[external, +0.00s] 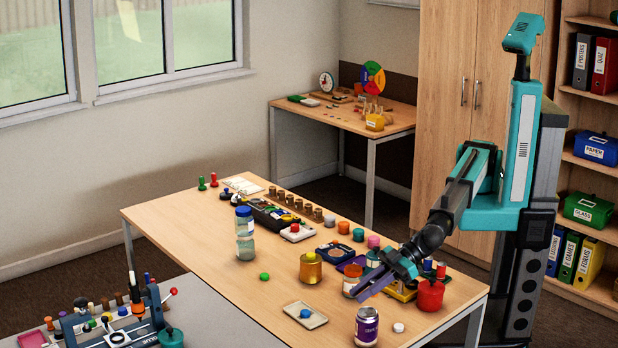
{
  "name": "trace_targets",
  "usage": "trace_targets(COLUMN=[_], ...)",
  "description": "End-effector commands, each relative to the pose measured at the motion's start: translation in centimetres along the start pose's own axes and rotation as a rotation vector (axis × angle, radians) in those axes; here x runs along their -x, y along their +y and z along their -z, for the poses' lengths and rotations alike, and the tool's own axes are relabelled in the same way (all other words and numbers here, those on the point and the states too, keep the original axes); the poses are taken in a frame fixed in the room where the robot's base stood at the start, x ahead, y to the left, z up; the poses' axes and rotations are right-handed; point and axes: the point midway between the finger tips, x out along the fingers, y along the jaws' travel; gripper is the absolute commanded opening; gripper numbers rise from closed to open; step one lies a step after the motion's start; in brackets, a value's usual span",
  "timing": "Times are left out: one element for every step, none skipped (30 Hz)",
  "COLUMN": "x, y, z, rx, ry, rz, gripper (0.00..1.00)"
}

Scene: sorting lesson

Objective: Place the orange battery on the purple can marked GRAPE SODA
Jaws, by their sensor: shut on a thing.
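The purple can (367,327) stands upright near the front edge of the table, with pale lettering too small to read fully. My gripper (364,291) reaches down from the right, its long purple-blue fingers above and behind the can, apart from it. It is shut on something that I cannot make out. I cannot pick out the orange battery for certain; it may be hidden at the fingers. A small orange cylinder (343,227) stands farther back, and I cannot tell what it is.
A jar with a red lid (351,270) stands right behind my fingers. A red pot (430,295) is to the right, and a small white disc (398,327) lies beside the can. A tray (292,317) with a blue piece lies left. The table's left front is mostly clear.

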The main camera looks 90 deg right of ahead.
Motion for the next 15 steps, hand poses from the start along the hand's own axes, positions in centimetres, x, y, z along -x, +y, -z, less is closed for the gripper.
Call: trace_targets(x=[-0.6, -0.9, -1.2, -1.5, -1.7, -1.9, -2.0, -2.1, -2.3, -2.3, -2.4, -2.4, -2.4, -2.4, -2.3], y=[-0.4, -0.5, -0.7, -0.8, -0.9, -1.0, -1.1, -1.1, -1.2, -1.2, -1.2, -1.2, -1.2, -1.2, -1.2], z=[0.4, 0.5, 0.6, 0.7, 0.7, 0.8, 0.8, 0.8, 0.8, 0.8, 0.8, 0.8, 0.8, 0.8, 0.8], rx=[0.000, 0.000, 0.000, 0.000, 0.000, 0.000, 0.000, 0.001, 0.001, 0.001, 0.001, 0.001, 0.001, 0.001, 0.001], ry=[0.000, 0.000, 0.000, 0.000, 0.000, 0.000, 0.000, 0.000, 0.000, 0.000, 0.000, 0.000, 0.000, 0.000, 0.000], rz=[0.000, 0.000, 0.000, 0.000, 0.000, 0.000, 0.000, 0.000, 0.000, 0.000, 0.000, 0.000, 0.000, 0.000, 0.000], gripper=[0.00, 0.00, 0.00, 0.00, 0.00, 0.00, 0.00, 0.00, 0.00, 0.00, 0.00, 0.00, 0.00, 0.00, 0.00])
